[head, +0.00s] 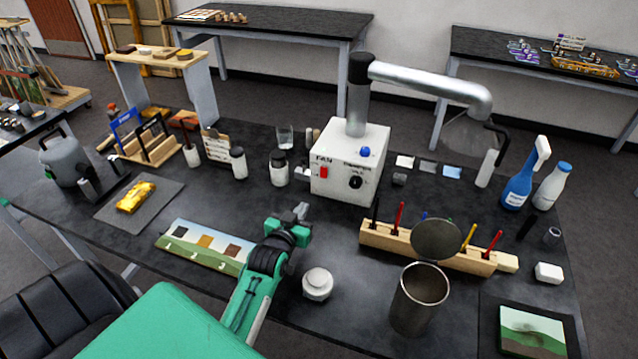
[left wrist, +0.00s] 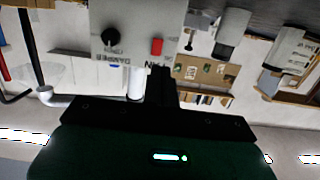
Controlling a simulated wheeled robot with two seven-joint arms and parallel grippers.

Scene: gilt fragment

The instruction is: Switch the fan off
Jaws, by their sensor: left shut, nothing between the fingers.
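The fan unit is a white box (head: 372,147) in the middle of the table, with a silver duct arm (head: 430,82) rising from its top. I cannot tell which way the rocker is set. My left gripper (head: 301,211) is shut and empty, in front of and below the switch, apart from the box. The left wrist view is upside down and shows the switch (left wrist: 156,47) just beyond the fingertips (left wrist: 162,72). My right gripper is out of view.
A white lidded jar (head: 317,284) stands right of my left forearm. A wooden rack (head: 430,248) with several coloured tools lies to the right, near a metal canister (head: 417,303). A painted panel (head: 207,246) lies under the arm.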

